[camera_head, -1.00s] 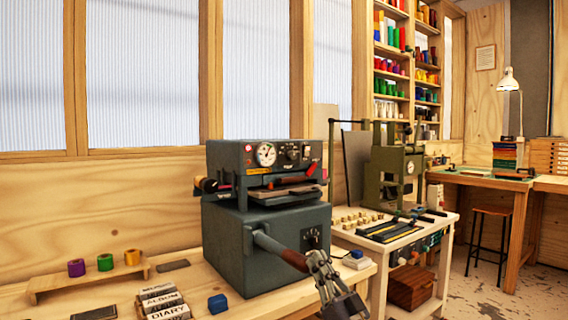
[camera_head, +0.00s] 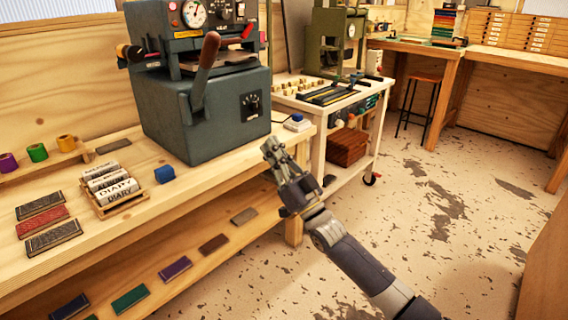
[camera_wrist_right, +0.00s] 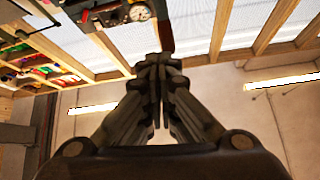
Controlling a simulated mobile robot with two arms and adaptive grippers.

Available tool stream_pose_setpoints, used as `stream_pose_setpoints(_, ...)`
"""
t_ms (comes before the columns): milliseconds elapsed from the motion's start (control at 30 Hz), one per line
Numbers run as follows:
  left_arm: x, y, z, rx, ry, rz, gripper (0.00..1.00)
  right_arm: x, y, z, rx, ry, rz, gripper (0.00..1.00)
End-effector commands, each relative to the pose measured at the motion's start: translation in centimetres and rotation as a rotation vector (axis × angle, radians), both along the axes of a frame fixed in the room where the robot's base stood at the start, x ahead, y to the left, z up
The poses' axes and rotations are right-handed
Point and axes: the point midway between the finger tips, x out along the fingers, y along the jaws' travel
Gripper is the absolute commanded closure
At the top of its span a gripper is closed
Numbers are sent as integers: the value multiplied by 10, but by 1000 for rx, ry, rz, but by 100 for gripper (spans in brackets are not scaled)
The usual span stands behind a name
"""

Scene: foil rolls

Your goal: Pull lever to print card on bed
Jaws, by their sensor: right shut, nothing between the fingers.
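The grey-green press (camera_head: 205,105) stands on the wooden bench, with a round gauge on its front. Its lever (camera_head: 206,62) has a red-brown grip and points upward in front of the bed (camera_head: 228,66). The lever partly covers the bed, and I cannot make out a card there. My right gripper (camera_head: 270,149) is shut and empty, to the right of and below the lever, apart from it, near the bench's front edge. The right wrist view shows its closed fingers (camera_wrist_right: 158,75), with the press (camera_wrist_right: 112,12) at the top. My left gripper is not in view.
A white button box (camera_head: 297,123) is at the bench's right end. A cart (camera_head: 330,108) stands beyond. Floor on the right is clear.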

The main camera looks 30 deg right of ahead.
Motion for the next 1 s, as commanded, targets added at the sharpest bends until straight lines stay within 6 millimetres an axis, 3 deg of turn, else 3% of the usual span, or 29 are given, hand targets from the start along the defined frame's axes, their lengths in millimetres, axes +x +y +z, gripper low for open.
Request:
stream_pose_setpoints(100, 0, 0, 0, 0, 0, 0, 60, -17, -5, -12, 0, -1, -1, 100)
stream_pose_setpoints(333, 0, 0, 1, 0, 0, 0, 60, -36, -11, -24, 1, -8, 0, 100)
stream_pose_setpoints(1000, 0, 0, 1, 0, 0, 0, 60, -40, -12, -25, 2, -12, 0, 100)
